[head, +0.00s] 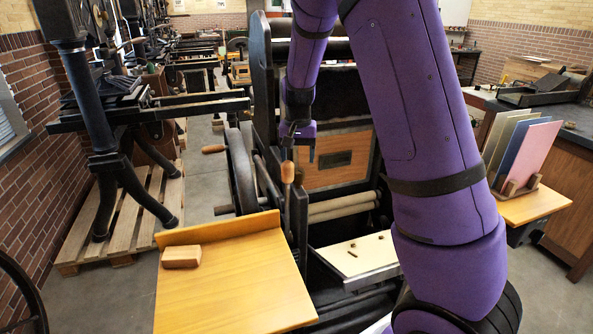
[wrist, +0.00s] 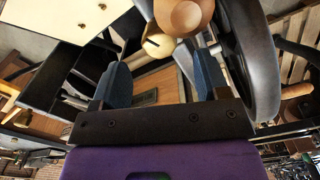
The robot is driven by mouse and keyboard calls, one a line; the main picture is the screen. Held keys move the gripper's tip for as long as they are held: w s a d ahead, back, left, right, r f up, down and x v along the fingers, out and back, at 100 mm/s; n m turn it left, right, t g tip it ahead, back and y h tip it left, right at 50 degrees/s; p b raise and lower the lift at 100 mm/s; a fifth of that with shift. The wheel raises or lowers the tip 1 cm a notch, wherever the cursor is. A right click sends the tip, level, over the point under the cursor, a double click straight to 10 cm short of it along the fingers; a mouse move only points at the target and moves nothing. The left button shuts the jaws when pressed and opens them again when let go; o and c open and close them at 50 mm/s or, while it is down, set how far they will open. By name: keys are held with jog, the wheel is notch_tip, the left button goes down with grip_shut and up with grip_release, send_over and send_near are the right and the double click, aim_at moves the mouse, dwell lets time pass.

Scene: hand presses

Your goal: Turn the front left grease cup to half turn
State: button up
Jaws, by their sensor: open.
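My gripper (wrist: 160,64) is open, with its two blue-grey fingers apart in the wrist view. In the head view my gripper (head: 311,155) hangs beside the press, near the upright wooden handle (head: 288,172). In the wrist view a round wooden knob (wrist: 184,16) lies just beyond the fingertips, near the top edge. A small yellowish, brass-like round piece (wrist: 157,42) with a dark mark shows beside it, partly covered by the knob. It may be a grease cup; I cannot tell for certain. Nothing is seen gripped. No grease cup is clear in the head view.
The black press has a dark wheel (head: 242,168) on its left side. A wooden shelf (head: 235,290) with a small block (head: 181,256) sits in front. A cream board (head: 357,258) holds small dark pieces. Colored panels (head: 528,155) stand at right.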

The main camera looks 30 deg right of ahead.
aim_at(298, 170)
jog(key=shift+f, duration=2.5)
jog(key=c, duration=0.9)
jog(key=shift+m, duration=2.4)
jog(key=o, duration=0.9)
jog(key=shift+r, duration=0.1)
notch_tip(298, 170, up, 11)
jog(key=shift+f, duration=0.2)
